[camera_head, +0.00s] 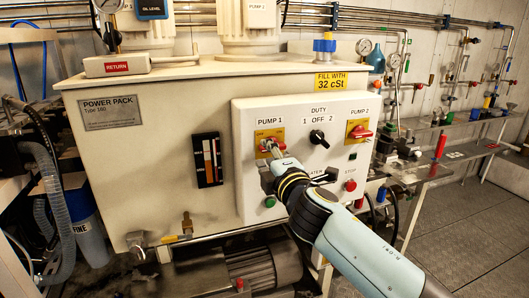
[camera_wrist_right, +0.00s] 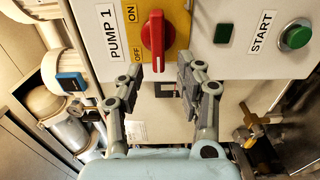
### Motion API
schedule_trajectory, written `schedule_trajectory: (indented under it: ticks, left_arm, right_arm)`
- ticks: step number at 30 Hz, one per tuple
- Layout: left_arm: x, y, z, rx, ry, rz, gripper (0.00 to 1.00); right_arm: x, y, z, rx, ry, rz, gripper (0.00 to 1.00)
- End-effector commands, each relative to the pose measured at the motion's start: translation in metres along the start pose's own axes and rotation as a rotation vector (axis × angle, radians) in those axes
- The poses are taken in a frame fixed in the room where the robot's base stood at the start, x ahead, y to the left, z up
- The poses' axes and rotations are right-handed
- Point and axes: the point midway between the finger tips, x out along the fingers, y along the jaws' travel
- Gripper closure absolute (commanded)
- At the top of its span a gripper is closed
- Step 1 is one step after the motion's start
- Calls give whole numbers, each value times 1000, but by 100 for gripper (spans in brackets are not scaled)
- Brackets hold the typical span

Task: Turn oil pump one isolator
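The pump 1 isolator is a red rotary handle (camera_wrist_right: 153,38) on a yellow plate (camera_wrist_right: 178,18) marked ON and OFF, beside the label PUMP 1. In the right wrist view its handle runs up and down the picture. My right gripper (camera_wrist_right: 161,70) is open, with one finger to each side of the handle's lower end; I cannot tell whether they touch it. In the head view the right gripper (camera_head: 270,150) reaches the PUMP 1 plate (camera_head: 263,134) on the white control box and partly hides the handle. My left gripper is not in view.
The control box (camera_head: 245,115) also carries a black DUTY selector (camera_head: 318,137), a red PUMP 2 isolator (camera_head: 361,132), a green button (camera_head: 269,201) and a red STOP button (camera_head: 350,185). The green START button (camera_wrist_right: 295,36) shows in the wrist view. Open floor (camera_head: 465,225) lies at right.

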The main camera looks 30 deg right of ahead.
Motion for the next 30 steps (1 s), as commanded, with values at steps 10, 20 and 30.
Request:
schedule_trajectory:
  ticks: [10, 20, 30]
  left_arm:
    - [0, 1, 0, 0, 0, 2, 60]
    - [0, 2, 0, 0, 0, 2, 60]
    - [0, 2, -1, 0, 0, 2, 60]
  right_arm:
    - [-76, -1, 0, -1, 0, -3, 63]
    - [-96, 0, 0, -2, 0, 0, 63]
    - [-95, -1, 0, -2, 0, -1, 63]
